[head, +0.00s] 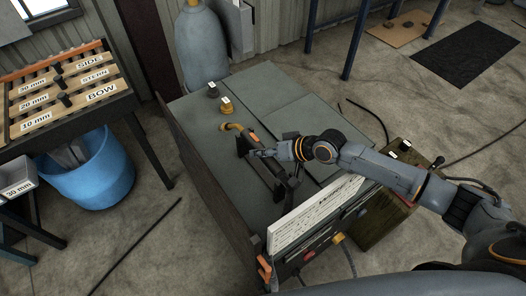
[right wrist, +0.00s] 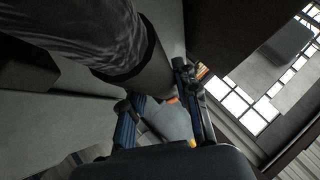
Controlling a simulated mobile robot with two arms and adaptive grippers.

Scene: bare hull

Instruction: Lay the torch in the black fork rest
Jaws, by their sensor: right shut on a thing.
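The torch (head: 233,127), with a curved orange-copper neck, is over the grey cabinet top (head: 200,110), its neck pointing left. Its dark handle runs back toward my right gripper (head: 264,153), which is shut on it. The black fork rest (head: 243,146) stands on the cabinet top close beside the torch neck and gripper fingers. I cannot tell whether the torch touches it. In the right wrist view the two blue-grey fingers (right wrist: 168,118) show, with the held part mostly hidden or dark. My left gripper is not in view.
Small dark and orange pieces (head: 226,104) sit on the cabinet top behind the torch. A white printed panel (head: 313,213) stands at its front edge. A gas bottle (head: 202,45) is behind. A blue bin (head: 92,170) and labelled rack (head: 68,92) are left. An olive box (head: 385,215) is right.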

